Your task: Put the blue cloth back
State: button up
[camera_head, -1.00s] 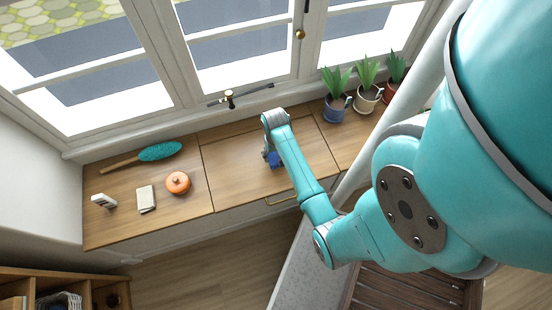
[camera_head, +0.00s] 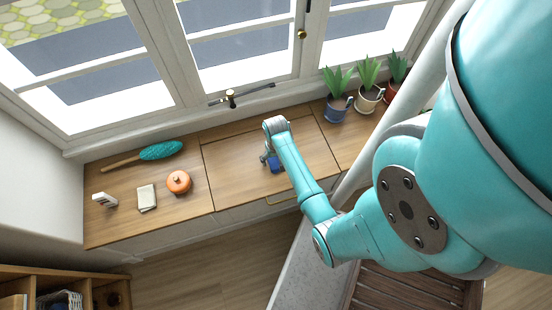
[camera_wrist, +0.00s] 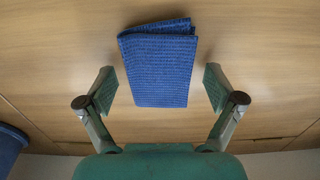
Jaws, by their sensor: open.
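A folded blue cloth (camera_wrist: 160,68) lies flat on the wooden counter in the wrist view. In the head view the cloth (camera_head: 274,164) shows only partly, beside my gripper (camera_head: 264,160) on the middle panel of the counter. In the wrist view my gripper (camera_wrist: 159,90) is open, with one finger to the left of the cloth and one to the right. Both fingers are apart from the cloth, and nothing is between them except its lower part. How high the fingertips are above the counter is hard to tell.
Potted plants stand at right, the nearest in a blue pot (camera_head: 336,110). Windows rise behind.

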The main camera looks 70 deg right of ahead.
notch_tip(320, 180, up, 12)
jog(key=s+a+f+n+t+h, duration=0.1)
jog(key=s+a+n+t, duration=0.15)
jog(key=a, duration=0.65)
jog(key=s+a+n+t+h, duration=0.2)
jog(key=s+a+t, duration=0.15)
jog(key=a, duration=0.55)
jog(key=s+a+r+n+t+y, duration=0.1)
jog(key=s+a+r+t, duration=0.2)
jog(key=r, duration=0.5)
jog(key=s+a+r+n+t+y, duration=0.1)
jog(key=s+a+r+n+t, duration=0.1)
jog(key=r, duration=0.6)
jog(key=s+a+r+n+t+y, duration=0.1)
jog(key=s+a+r+t, duration=0.3)
jog(key=r, duration=0.5)
jog(key=shift+s+a+n, duration=0.55)
jog(key=shift+s+a, duration=0.25)
jog(key=shift+s, duration=0.15)
